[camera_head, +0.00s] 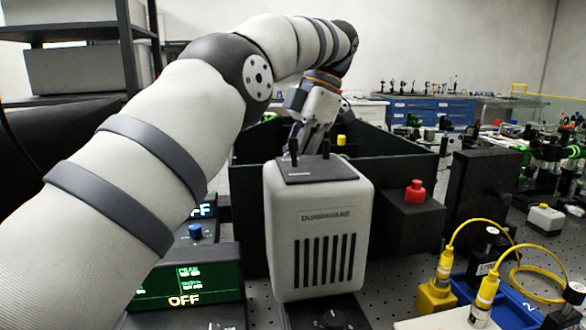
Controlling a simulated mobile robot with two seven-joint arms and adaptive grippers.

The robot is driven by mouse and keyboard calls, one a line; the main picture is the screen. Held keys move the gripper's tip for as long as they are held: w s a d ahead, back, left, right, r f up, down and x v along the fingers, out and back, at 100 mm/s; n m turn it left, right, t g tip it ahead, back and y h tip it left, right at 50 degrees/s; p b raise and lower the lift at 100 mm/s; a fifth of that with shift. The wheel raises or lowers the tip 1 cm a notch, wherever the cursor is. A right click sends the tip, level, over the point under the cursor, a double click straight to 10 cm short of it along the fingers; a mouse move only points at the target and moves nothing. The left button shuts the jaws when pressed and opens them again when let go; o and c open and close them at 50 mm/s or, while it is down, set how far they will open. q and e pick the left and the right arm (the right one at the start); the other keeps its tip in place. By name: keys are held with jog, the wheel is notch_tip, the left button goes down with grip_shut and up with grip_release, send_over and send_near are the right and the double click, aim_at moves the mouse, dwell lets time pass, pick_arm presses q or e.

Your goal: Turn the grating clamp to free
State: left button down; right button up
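My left arm comes in from the left and arches over the bench. My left gripper (310,142) points down behind the top of a white vented lamp housing (318,235), over a black-walled enclosure (385,165). A small yellow knob (341,140) shows just right of the gripper, inside the enclosure. I cannot make out the grating clamp for certain; the enclosure's inside is mostly hidden by its walls, the housing and my gripper. My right gripper is not in view.
A red button (415,191) sits on a black box right of the housing. At left, a display unit (188,282) reads OFF. Yellow cables and plugs (483,295) by a blue tray (518,308) fill the lower right. Perforated bench (395,270) is bare between.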

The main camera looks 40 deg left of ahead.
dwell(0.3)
pick_arm(q)
jog(key=c, duration=1.5)
grip_release()
